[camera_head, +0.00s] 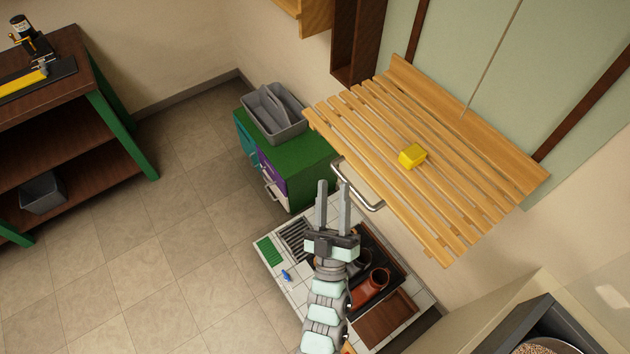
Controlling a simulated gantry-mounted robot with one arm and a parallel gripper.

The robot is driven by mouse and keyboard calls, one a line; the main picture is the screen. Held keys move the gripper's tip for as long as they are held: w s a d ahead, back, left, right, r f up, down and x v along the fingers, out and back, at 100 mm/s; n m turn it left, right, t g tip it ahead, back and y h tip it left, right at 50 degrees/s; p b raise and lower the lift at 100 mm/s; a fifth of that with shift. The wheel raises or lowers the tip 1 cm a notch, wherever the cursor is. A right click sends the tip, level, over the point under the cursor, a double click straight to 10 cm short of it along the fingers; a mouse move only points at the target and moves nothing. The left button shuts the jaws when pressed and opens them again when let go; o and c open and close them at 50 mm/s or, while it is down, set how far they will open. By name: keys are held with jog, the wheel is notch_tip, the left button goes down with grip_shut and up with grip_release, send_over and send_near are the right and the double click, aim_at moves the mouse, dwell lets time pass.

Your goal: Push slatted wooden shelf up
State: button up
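The slatted wooden shelf (373,138) is mounted on the wall at the upper right and extends out from its wooden back board. A small yellow block (412,156) sits on its slats. A metal bar or bracket (357,186) shows below its left front edge. My gripper (333,186) is below and left of the shelf's front edge in the picture, with its two fingers parallel and a gap between them. It is open and empty, and appears apart from the shelf. Their difference in height is hard to tell.
A green cabinet (305,152) with a grey caddy (273,112) on top stands left of the shelf. A workbench (84,83) is at the far left. The floor between is clear.

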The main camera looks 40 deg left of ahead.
jog(key=w+a+f+n+g+h, duration=0.1)
jog(key=w+a+f+n+g, duration=0.1)
jog(key=a+f, duration=0.3)
jog(key=w+a+f+n+g, duration=0.2)
jog(key=a+g, duration=0.1)
jog(key=a, duration=0.4)
jog(key=m+g+h+b, duration=0.2)
jog(key=m+h+b, duration=0.1)
jog(key=h, duration=1.6)
send_near(351, 185)
jog(key=x, duration=0.3)
jog(key=p+x, duration=0.1)
jog(key=x, duration=0.6)
jog(key=shift+f, duration=0.35)
jog(key=shift+c, duration=0.6)
grip_shut()
